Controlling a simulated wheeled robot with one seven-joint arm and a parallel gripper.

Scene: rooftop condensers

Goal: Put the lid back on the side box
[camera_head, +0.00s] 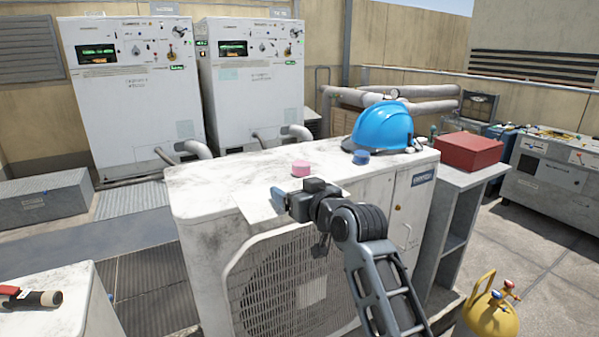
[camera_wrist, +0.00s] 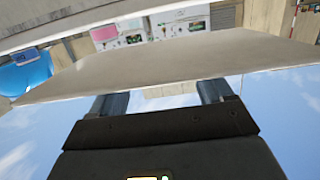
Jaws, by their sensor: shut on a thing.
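My gripper (camera_head: 281,200) is over the front edge of the white condenser unit's top, shut on a pale flat panel (camera_head: 258,208), which looks like the lid. The panel slants at the edge of the unit's top; whether it touches the unit I cannot tell. In the wrist view the pale panel (camera_wrist: 165,72) spans the picture just beyond my gripper's fingers (camera_wrist: 163,100). The gripped edge is hard to make out. Which part is the side box I cannot tell for sure; the condenser unit (camera_head: 205,205) has a closed-looking side section (camera_head: 412,205) at right.
A red box (camera_head: 468,152) sits on a grey stand at right. A yellow cylinder (camera_head: 490,318) stands at the lower right.

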